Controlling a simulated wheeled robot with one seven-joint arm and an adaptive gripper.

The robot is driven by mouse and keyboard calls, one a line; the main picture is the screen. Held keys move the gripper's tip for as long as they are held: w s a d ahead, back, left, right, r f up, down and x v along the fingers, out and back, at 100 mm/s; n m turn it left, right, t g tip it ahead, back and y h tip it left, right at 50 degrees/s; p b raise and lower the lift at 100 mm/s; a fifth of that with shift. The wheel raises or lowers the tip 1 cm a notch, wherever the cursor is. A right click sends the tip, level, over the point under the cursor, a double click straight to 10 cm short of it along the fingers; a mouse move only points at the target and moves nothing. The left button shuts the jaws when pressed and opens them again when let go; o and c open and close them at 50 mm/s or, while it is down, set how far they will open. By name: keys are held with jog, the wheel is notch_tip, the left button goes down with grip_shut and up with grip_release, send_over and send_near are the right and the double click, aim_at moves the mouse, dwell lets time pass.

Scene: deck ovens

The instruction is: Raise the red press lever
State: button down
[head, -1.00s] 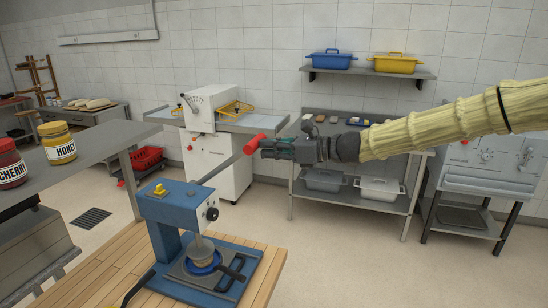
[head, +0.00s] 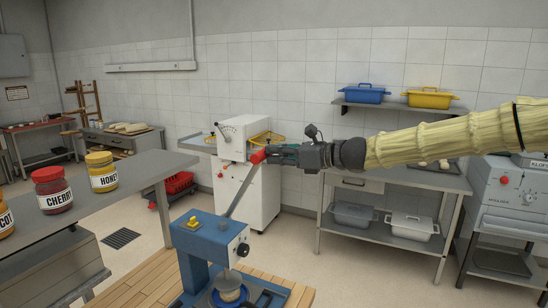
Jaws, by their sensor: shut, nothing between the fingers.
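The blue press (head: 208,238) stands on a wooden table at the lower middle of the head view. Its grey lever arm (head: 241,195) slants up and to the right from the press head. The lever ends in a red grip (head: 258,157). My gripper (head: 272,155) is shut, with its fingertips at the red grip's right end. I cannot tell whether they touch it. The fingers partly hide the end of the grip. The press base and a round cup at its middle are cut off by the lower picture edge.
A grey counter (head: 140,180) with honey (head: 101,172) and cherry (head: 53,190) jars is at left. A white machine (head: 247,195) stands behind the lever. A shelf (head: 400,109) holds blue and yellow containers.

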jog(key=shift+w+d+r, duration=0.1)
jog(key=shift+d+r, duration=0.15)
